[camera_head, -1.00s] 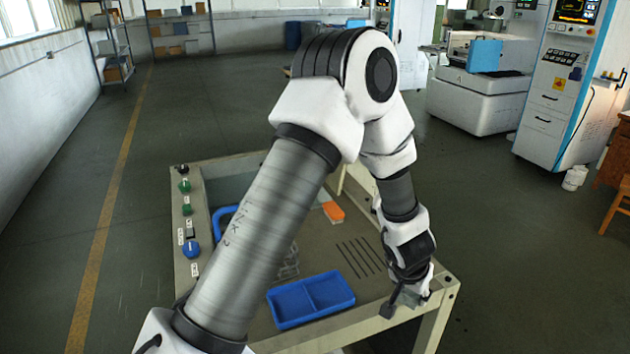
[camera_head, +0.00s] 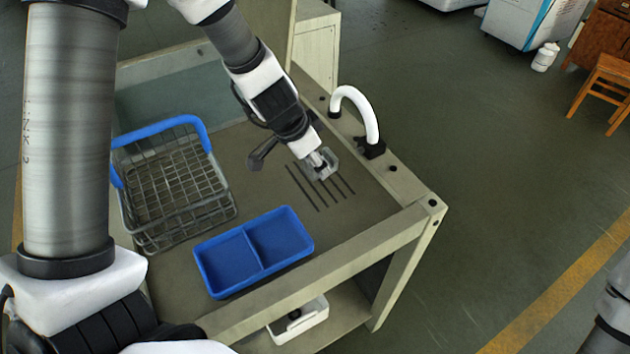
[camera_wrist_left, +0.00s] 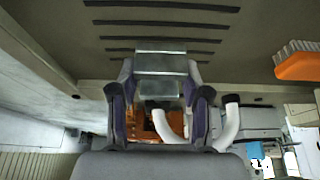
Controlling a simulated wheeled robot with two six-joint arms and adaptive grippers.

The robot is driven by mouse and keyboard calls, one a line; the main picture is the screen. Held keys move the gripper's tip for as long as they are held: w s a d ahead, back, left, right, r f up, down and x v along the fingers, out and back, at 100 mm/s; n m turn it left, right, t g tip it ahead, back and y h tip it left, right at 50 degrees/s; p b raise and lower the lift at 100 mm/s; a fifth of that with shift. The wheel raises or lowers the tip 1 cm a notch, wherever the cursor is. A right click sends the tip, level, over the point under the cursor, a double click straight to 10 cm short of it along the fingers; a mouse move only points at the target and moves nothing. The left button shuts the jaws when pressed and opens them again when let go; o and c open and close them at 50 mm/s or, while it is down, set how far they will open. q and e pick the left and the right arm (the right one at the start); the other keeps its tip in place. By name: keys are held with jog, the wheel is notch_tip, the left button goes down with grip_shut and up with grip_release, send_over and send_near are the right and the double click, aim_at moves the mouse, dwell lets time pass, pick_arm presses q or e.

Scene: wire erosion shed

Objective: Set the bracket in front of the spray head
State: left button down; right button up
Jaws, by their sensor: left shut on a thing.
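My left gripper (camera_head: 316,158) is shut on a grey metal bracket (camera_head: 325,169), over the dark slots near the right side of the bench. In the left wrist view the bracket (camera_wrist_left: 166,75) sits between the two fingers (camera_wrist_left: 162,98), its flat face showing. I cannot tell whether the bracket touches the bench. My right gripper is not in view.
A wire basket (camera_head: 178,190) with a blue handle and a blue two-part tray (camera_head: 252,252) stand on the bench (camera_head: 340,225). An orange brush-like block (camera_wrist_left: 298,66) shows in the wrist view. A white bin (camera_head: 300,320) is on the shelf below. The bench front right is clear.

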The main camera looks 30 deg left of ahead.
aim_at(315, 172)
pick_arm(q)
notch_tip(315, 172, down, 3)
jog(key=shift+a+f+b, duration=0.1)
jog(key=shift+f+b, duration=0.05)
jog(key=shift+b, duration=0.85)
jog(key=shift+w, duration=0.1)
jog(key=c, duration=0.5)
grip_release()
jog(key=shift+c, duration=0.2)
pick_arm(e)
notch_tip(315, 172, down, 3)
pick_arm(q)
jog(key=p+v, duration=1.2)
jog(key=p, duration=0.1)
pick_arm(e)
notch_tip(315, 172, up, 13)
